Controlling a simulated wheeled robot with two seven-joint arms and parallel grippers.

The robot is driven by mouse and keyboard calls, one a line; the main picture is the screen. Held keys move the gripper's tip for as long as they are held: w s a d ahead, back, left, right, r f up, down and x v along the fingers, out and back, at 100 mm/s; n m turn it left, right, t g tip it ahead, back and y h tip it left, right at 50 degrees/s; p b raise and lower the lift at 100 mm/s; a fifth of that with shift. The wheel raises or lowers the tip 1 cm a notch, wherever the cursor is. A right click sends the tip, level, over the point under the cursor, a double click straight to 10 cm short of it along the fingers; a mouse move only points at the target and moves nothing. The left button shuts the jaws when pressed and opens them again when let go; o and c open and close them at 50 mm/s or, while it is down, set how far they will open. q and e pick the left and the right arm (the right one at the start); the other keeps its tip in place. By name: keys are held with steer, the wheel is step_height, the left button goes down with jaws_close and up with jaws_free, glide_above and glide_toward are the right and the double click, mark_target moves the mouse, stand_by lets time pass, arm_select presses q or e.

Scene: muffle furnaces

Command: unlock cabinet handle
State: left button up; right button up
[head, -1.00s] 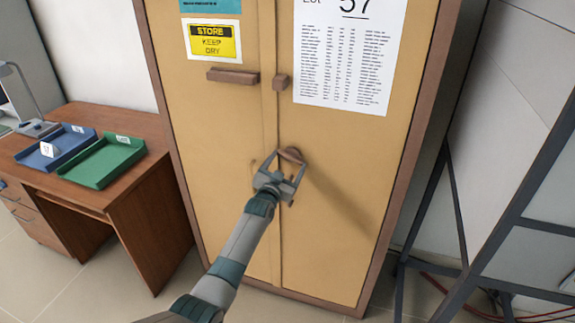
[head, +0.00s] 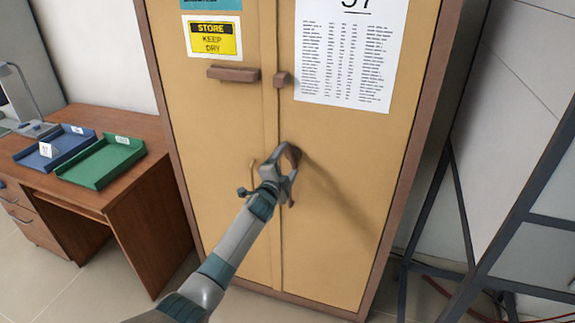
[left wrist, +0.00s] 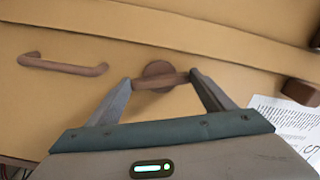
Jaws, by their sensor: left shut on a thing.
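The tan cabinet (head: 225,130) with a brown frame stands upright in front of me, its two doors meeting at a vertical seam. A brown turning handle with a round base (head: 294,154) sits on the right door beside the seam. My left gripper (head: 282,160) is at this handle and partly hides it. In the left wrist view, the fingertips (left wrist: 160,80) are shut on the two ends of the handle's short bar, with its round base (left wrist: 158,70) behind. A brown bar pull (left wrist: 62,65) lies to the left there. My right gripper is not in view.
A brown bar (head: 234,75) and a small block (head: 281,80) sit higher on the doors. A wooden desk (head: 130,190) with blue and green trays (head: 105,162) stands left. A dark metal frame (head: 480,250) stands close on the right.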

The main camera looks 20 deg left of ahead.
arm_select(q)
steer(key=m, duration=0.3)
steer(key=shift+m+b, duration=0.3)
stand_by(0.4)
steer(key=o, duration=1)
steer(key=shift+o, duration=0.2)
steer(key=shift+s, duration=0.15)
